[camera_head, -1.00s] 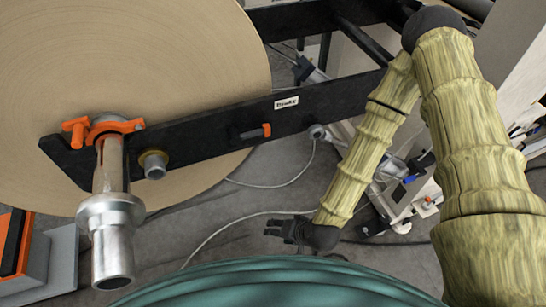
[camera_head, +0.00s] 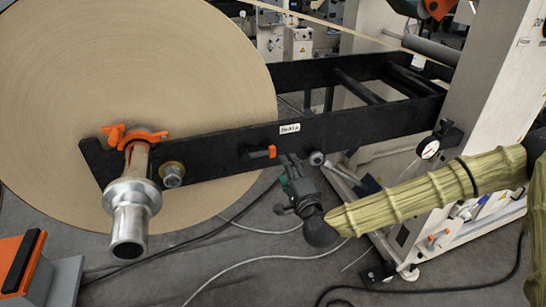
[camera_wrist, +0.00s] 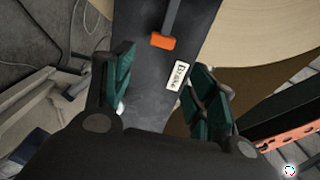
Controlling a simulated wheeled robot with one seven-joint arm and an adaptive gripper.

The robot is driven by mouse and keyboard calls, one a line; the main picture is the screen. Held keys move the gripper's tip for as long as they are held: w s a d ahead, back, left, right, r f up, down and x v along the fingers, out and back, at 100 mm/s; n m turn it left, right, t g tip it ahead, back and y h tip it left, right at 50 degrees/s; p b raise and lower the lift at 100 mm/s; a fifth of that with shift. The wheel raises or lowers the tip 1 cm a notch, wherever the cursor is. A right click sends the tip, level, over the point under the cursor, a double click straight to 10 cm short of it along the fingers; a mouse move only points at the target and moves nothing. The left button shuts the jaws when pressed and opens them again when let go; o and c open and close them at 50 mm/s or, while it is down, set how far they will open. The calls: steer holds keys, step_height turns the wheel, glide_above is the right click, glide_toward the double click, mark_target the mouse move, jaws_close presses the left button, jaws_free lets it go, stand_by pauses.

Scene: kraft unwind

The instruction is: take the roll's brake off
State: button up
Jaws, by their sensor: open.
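The brake lever (camera_head: 258,153), a short dark bar with an orange tip, sits on the side of the black stand arm (camera_head: 215,148), below and left of a small white label (camera_head: 290,129) that seems to read "BRAKE". The lever also shows at the top of the wrist view (camera_wrist: 163,41), lying along the black arm. My gripper (camera_head: 294,172) is below and right of the lever, near the arm's lower edge. In the wrist view its teal-padded fingers (camera_wrist: 160,78) are spread, with the label between them and the lever ahead. Nothing is held.
The large kraft roll (camera_head: 130,60) stands behind the black arm. A metal shaft end (camera_head: 130,215) with an orange clamp (camera_head: 135,136) sticks out at left. A round knob (camera_head: 316,158) is close beside my gripper. A pale machine frame (camera_head: 500,90) stands at right. Cables cross the floor.

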mark_target(273, 153)
steer(key=x, duration=0.3)
steer(key=a+p+x, duration=0.1)
steer(key=x, duration=0.2)
steer(key=p+x, duration=0.1)
steer(key=x, duration=0.2)
steer(key=shift+a, duration=0.5)
steer(key=shift+w+f, duration=0.1)
steer(key=shift+w, duration=0.2)
steer(key=shift+c, duration=0.5)
